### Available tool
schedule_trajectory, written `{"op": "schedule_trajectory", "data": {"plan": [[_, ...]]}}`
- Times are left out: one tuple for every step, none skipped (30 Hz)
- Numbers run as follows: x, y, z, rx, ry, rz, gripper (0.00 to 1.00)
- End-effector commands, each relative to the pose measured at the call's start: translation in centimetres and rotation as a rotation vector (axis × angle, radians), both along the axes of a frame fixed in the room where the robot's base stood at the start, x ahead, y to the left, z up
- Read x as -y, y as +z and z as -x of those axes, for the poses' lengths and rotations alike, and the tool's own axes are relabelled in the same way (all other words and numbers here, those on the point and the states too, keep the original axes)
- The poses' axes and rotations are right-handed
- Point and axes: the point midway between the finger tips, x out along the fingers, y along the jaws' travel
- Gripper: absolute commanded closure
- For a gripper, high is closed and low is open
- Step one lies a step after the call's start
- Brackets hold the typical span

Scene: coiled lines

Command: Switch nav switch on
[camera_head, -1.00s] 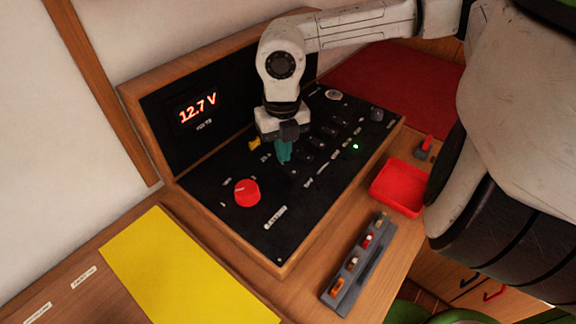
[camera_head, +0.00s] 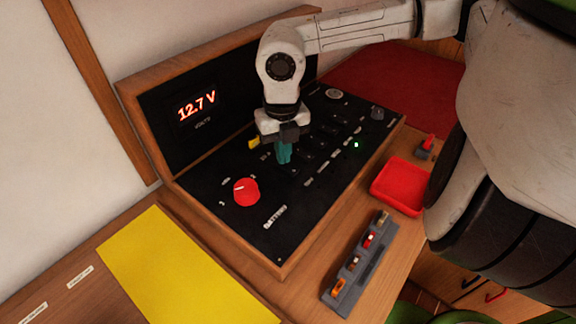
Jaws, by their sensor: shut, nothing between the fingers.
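The black switch panel (camera_head: 215,205) sits in a wooden frame, with a row of dark rocker switches (camera_head: 318,142) across its middle. The switch labels are too small to read, so I cannot tell which one is the nav switch. A small green light (camera_head: 356,144) glows on the right of the panel. My gripper (camera_head: 284,161) points down with its teal fingers shut and empty, at or just above the near-left end of the switch row. The fingers hide what is under them, and I cannot tell whether they touch it.
A red knob (camera_head: 246,191) stands on the panel's left part, and a yellow part (camera_head: 254,142) is behind my gripper. The display (camera_head: 197,106) reads 12.7 V. A red tray (camera_head: 398,190) and a grey fuse holder (camera_head: 346,284) lie to the right. A yellow sheet (camera_head: 180,270) lies in front.

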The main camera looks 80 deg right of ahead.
Motion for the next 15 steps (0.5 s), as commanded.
{"op": "schedule_trajectory", "data": {"plan": [[0.0, -0.14, 0.0, 0.0, 0.0, 0.0, 1.0], [0.0, -0.18, 0.0, 0.0, 0.0, 0.0, 1.0], [0.0, -0.23, 0.0, 0.0, 0.0, 0.0, 1.0], [-0.01, -0.27, 0.01, 0.0, 0.0, 0.0, 1.0], [0.0, -0.31, 0.0, 0.0, 0.0, 0.0, 1.0], [0.0, -0.36, 0.0, 0.0, 0.0, 0.0, 1.0], [0.0, -0.4, 0.0, 0.0, 0.0, 0.0, 1.0], [0.0, -0.43, 0.0, 0.0, 0.0, 0.0, 1.0], [0.0, -0.49, 0.0, 0.0, 0.0, 0.0, 1.0], [0.0, -0.52, 0.0, 0.0, 0.0, 0.0, 1.0], [0.0, -0.56, 0.0, 0.0, 0.0, 0.0, 1.0], [-0.01, -0.61, 0.01, 0.0, 0.0, 0.0, 1.0], [0.0, -0.65, 0.0, 0.0, 0.0, 0.0, 1.0], [0.0, -0.69, 0.0, 0.0, 0.0, 0.0, 1.0], [-0.01, -0.74, 0.01, 0.0, 0.0, 0.0, 1.0]]}}
